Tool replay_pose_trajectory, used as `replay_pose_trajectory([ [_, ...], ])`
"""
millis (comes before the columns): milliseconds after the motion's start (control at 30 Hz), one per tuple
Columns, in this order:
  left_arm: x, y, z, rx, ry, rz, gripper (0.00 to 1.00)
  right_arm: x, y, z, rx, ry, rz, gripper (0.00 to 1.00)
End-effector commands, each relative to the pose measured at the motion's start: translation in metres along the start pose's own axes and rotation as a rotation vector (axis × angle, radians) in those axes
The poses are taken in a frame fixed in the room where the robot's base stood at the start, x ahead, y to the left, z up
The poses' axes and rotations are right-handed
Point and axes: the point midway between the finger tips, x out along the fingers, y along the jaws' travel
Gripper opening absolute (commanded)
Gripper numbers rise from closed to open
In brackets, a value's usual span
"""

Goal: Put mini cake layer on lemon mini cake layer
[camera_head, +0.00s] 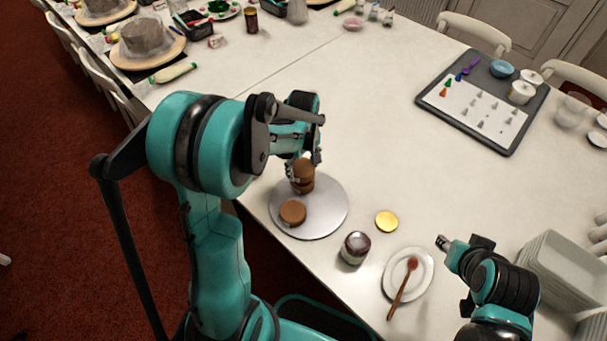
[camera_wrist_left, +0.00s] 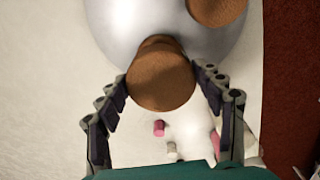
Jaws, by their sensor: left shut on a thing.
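My left gripper (camera_head: 303,168) is shut on a brown round mini cake layer (camera_wrist_left: 162,82) above a silver turntable (camera_head: 325,215). Another brown layer (camera_head: 303,187) shows just under the held one; I cannot tell whether they touch. Its edge shows behind the held layer in the left wrist view. A third brown layer (camera_head: 293,213) lies on the turntable nearer the table edge. I cannot tell by colour which layer is lemon. My right gripper (camera_head: 446,243) is at the lower right, beside a white plate, away from the turntable; its opening is unclear.
A jar with dark red content (camera_head: 355,248) and a flat yellow disc (camera_head: 386,221) are right of the turntable. A spoon (camera_head: 403,287) lies on the white plate (camera_head: 425,279). A dark tray (camera_head: 508,147) with piping tips lies farther back. The table's middle is clear.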

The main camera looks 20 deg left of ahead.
Motion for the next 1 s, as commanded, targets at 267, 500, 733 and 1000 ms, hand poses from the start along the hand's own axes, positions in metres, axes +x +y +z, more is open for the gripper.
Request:
replay_pose_trajectory([
  [267,0.031,0.0,0.001,0.0,0.0,0.0,0.39,0.013,0.0,0.009,0.0,0.0,0.0,0.35],
  [500,0.032,0.0,0.001,0.0,0.0,0.0,0.39,0.014,0.0,0.01,0.0,0.0,0.0,0.35],
  [733,0.033,0.0,0.001,0.0,0.0,0.0,0.88,0.014,0.0,0.01,0.0,0.0,0.0,0.35],
  [1000,0.031,0.0,0.001,0.0,0.0,0.0,0.88,0.013,0.0,0.009,0.0,0.0,0.0,0.35],
])
